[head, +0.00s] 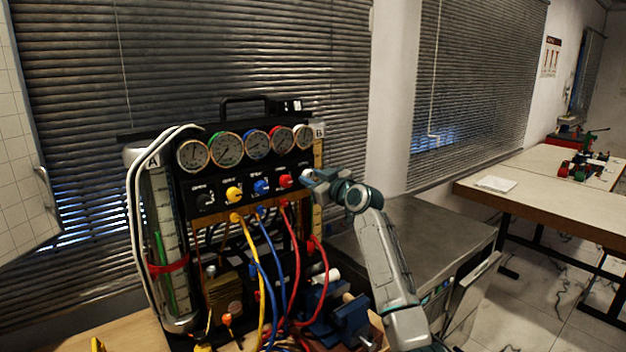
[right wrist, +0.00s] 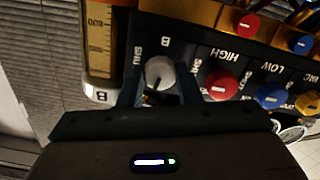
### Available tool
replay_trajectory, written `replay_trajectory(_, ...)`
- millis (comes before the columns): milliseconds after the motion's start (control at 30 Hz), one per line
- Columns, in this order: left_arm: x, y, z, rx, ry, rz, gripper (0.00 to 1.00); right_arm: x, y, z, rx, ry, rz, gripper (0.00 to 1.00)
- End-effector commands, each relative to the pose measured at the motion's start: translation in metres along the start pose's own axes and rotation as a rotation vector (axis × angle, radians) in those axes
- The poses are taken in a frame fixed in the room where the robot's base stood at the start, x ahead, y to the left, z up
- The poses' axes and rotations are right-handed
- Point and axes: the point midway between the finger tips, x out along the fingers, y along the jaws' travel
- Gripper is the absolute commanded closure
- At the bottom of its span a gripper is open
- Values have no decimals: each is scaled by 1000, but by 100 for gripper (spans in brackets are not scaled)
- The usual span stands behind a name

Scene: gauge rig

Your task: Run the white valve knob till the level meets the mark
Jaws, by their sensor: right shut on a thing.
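The white valve knob (right wrist: 160,73) is at the B end of the black panel in the right wrist view, beside the red knob (right wrist: 222,86). My right gripper (right wrist: 159,80) is shut on it, one finger on each side. In the head view my right gripper (head: 310,176) reaches the panel's right end and largely hides the white knob. The clear tube marked A (head: 158,215) stands upright at the rig's left, with a red band (head: 168,267) around it and green inside. I cannot tell the liquid level exactly. Scale B (right wrist: 100,45) shows beside the knob. My left gripper is out of view.
Several round gauges (head: 257,145) line the rig's top. Yellow, blue and red hoses (head: 292,262) hang in front below the panel. A blue vise-like part (head: 345,315) sits low by my right arm. A grey bench top (head: 430,232) lies to the right.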

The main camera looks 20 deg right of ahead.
Motion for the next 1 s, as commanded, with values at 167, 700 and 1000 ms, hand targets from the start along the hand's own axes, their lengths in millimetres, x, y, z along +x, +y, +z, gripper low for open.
replay_trajectory(167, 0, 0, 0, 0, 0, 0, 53, 0, 0, 0, 155, -1, 0, 92)
replay_trajectory(700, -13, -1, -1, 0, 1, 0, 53, 0, 1, -2, 670, 0, 0, 92)
replay_trajectory(1000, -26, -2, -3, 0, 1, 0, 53, 0, 1, -2, 954, -2, 0, 92)
